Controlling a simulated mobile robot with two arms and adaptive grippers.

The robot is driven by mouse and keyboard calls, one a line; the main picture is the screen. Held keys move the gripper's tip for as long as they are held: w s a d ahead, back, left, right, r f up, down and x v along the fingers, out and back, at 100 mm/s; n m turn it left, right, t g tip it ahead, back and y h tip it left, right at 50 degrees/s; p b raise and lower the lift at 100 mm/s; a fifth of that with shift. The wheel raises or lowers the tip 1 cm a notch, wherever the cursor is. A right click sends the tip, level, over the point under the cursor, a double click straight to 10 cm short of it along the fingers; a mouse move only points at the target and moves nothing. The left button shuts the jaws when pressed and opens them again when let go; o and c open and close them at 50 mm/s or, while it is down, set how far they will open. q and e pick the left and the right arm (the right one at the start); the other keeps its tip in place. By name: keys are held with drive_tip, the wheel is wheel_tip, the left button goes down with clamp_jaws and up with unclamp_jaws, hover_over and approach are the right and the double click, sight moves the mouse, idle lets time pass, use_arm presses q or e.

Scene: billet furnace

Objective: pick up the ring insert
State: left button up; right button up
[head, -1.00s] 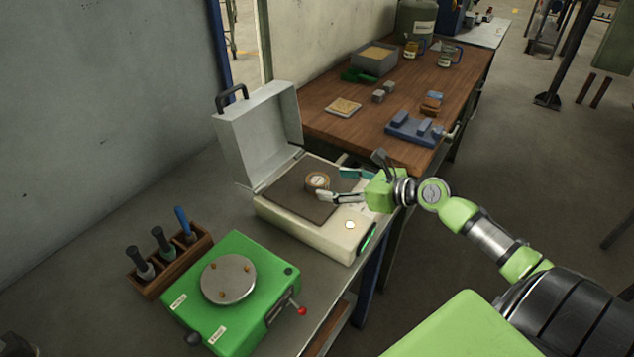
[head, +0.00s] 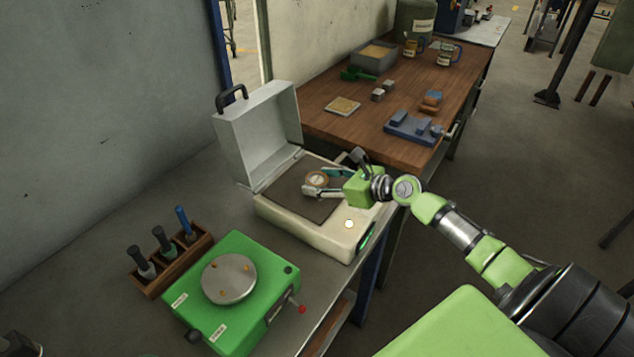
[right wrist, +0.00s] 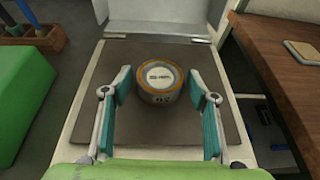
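In the right wrist view the ring insert (right wrist: 158,80) stands between and slightly beyond the fingertips. My right gripper (head: 322,182) is open, its teal-padded fingers on either side of the ring insert; in the right wrist view the gripper (right wrist: 161,86) shows gaps on both sides.
The box's lid (head: 258,130) stands open behind the plate. A green fixture (head: 238,318) with a round metal disc and a wooden tool rack (head: 172,262) are at the lower left. A wooden bench (head: 350,128) with a blue vise (head: 412,127) lies beyond.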

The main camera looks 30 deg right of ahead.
drive_tip(key=c, duration=1.2)
drive_tip(key=shift+w+r, duration=0.1)
drive_tip(key=shift+r, duration=0.05)
drive_tip(key=shift+c, duration=0.2)
drive_tip(key=shift+r, duration=0.1)
